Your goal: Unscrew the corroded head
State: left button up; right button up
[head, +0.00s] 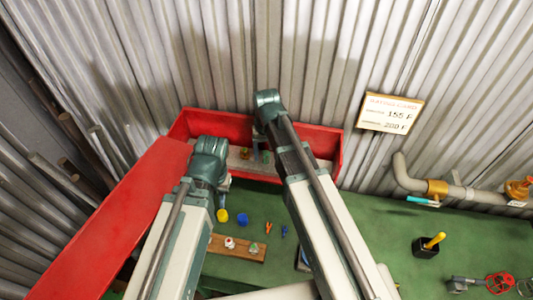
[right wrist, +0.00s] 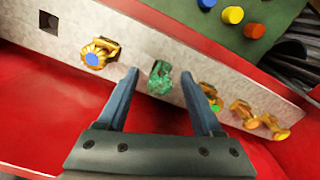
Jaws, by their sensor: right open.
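The corroded head (right wrist: 160,78) is green and crusted and sits on a pale grey strip (right wrist: 130,45) in the right wrist view. My right gripper (right wrist: 160,86) is open, with one finger on each side of this head. The fingertips are near it, but I cannot tell whether they touch it. In the head view the strip lies inside a red trough, and my right arm (head: 300,165) reaches over it. My left arm (head: 208,165) is bent beside the trough, and I cannot make out its jaws.
Brass heads (right wrist: 99,53) with coloured centres sit on both sides of the green one. A red trough (head: 330,150) stands against corrugated metal. A wooden board (head: 238,248), yellow and blue cups (head: 222,215) and a black holder (head: 427,250) are on the green bench.

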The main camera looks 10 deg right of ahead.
jog(key=m, duration=0.6)
jog(key=shift+m, duration=0.4)
jog(key=shift+m, duration=0.3)
jog(key=m, duration=0.5)
jog(key=shift+m, duration=0.3)
grip_shut()
